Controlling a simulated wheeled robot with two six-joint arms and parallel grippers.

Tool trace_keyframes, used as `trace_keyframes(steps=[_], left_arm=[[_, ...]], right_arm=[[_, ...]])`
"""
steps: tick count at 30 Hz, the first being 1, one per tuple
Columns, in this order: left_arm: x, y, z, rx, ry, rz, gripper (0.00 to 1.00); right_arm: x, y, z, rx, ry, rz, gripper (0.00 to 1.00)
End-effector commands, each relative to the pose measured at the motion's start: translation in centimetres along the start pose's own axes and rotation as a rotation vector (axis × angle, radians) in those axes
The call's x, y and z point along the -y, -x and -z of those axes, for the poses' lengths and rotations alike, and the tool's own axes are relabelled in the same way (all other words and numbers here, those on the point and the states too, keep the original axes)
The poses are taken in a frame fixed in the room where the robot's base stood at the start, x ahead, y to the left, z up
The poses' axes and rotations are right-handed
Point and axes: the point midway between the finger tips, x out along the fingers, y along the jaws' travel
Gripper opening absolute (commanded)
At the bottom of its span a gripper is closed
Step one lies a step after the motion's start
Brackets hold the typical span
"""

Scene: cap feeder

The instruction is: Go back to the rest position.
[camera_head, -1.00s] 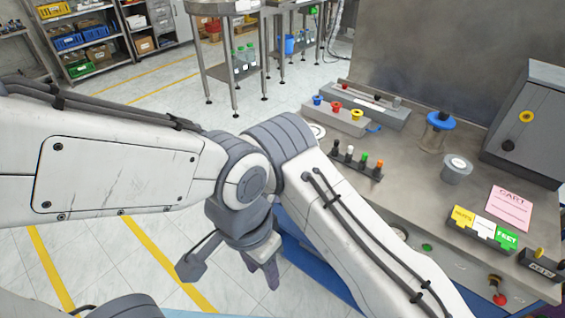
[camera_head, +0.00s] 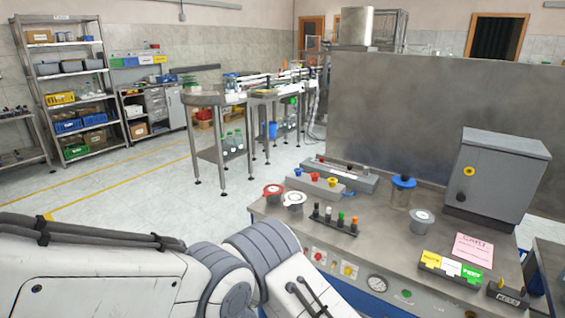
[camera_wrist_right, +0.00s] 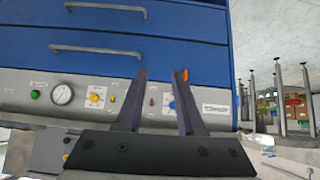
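In the right wrist view my right gripper (camera_wrist_right: 161,75) has its two dark fingers apart, with nothing held between them. It is in front of the bench's front face, whose blue drawers (camera_wrist_right: 185,40) and control panel (camera_wrist_right: 75,110) appear upside down. A small orange patch shows at the tip of one finger. My left gripper is not in view. In the head view white arm links of mine cross the lower left, in front of the bench (camera_head: 385,245). No gripper shows there.
On the bench stand a red-lidded cup (camera_head: 272,191), a white-lidded cup (camera_head: 294,199), a cap rack (camera_head: 312,184), a peg row (camera_head: 336,222), a blue-capped jar (camera_head: 402,190), a grey canister (camera_head: 421,222) and a grey box (camera_head: 500,180). The floor (camera_head: 160,195) at left is clear.

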Motion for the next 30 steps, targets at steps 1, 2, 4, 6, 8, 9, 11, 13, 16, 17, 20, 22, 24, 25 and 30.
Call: trace_keyframes(steps=[1, 2, 4, 6, 8, 9, 11, 13, 16, 17, 20, 22, 24, 25, 30], left_arm=[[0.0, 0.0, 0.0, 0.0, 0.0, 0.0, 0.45], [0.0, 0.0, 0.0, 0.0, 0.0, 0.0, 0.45], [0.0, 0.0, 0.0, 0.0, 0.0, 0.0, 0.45], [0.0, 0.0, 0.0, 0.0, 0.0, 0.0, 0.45], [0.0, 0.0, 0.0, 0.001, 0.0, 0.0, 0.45], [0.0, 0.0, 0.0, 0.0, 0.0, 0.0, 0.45], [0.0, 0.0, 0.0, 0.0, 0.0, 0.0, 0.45], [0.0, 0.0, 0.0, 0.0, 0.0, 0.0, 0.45], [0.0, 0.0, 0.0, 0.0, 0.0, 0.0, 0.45], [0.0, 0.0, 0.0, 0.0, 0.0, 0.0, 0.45], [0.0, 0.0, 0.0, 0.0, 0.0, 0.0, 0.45], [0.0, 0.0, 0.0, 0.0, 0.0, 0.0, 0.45], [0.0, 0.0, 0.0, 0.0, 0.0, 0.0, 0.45], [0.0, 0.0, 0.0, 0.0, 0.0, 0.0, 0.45], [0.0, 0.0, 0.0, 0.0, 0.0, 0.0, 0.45]], right_arm=[[-0.1, -0.1, 0.1, 0.0, -0.001, -0.001, 0.38], [-0.1, -0.1, 0.5, -0.001, -0.004, 0.003, 0.38], [-0.1, -0.1, 1.6, -0.001, -0.008, 0.029, 0.38], [-0.2, -0.2, 2.6, 0.0, -0.01, 0.05, 0.38], [-0.4, -0.3, 3.5, 0.001, -0.012, 0.068, 0.38], [-0.5, -0.3, 4.2, 0.002, -0.012, 0.083, 0.38], [-0.5, -0.2, 5.1, 0.003, -0.011, 0.107, 0.38], [-0.5, -0.1, 6.4, 0.006, -0.009, 0.14, 0.38], [-0.7, 0.3, 8.3, 0.014, 0.001, 0.196, 0.38], [-0.7, 0.5, 8.9, 0.017, 0.006, 0.215, 0.38], [-1.3, 1.2, 11.0, 0.034, 0.025, 0.279, 0.38], [-2.0, 1.9, 12.4, 0.053, 0.046, 0.326, 0.38], [-3.2, 2.8, 13.7, 0.08, 0.075, 0.376, 0.38], [-4.0, 3.3, 14.3, 0.095, 0.091, 0.398, 0.38], [-11.2, 6.8, 15.4, 0.224, 0.227, 0.478, 0.38]])
